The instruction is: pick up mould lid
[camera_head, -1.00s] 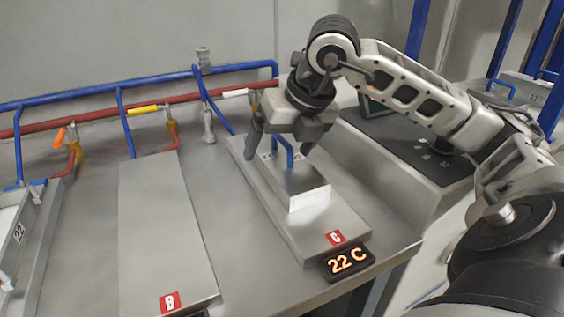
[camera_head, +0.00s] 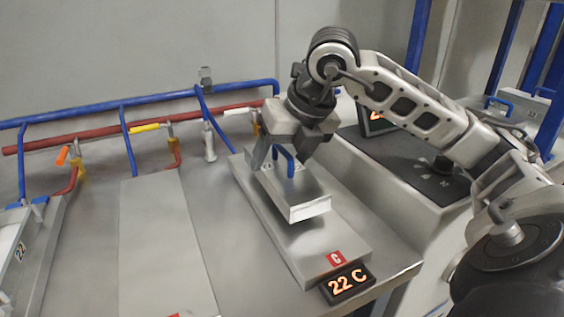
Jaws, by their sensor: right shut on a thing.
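The mould lid (camera_head: 293,197) is a flat silver metal block with a blue handle (camera_head: 287,160) on top. It hangs a little above the silver plate marked C (camera_head: 315,245), with a shadow under it. My right gripper (camera_head: 282,155) comes down from above and is shut on the lid's blue handle. The fingers partly hide the handle. My left gripper is not in the view.
A lit display reading 22 C (camera_head: 348,284) sits at the front end of plate C. A second bare plate (camera_head: 165,245) lies to the left. Blue and red pipes (camera_head: 95,135) with valves run behind. A dark panel (camera_head: 415,165) stands at the right.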

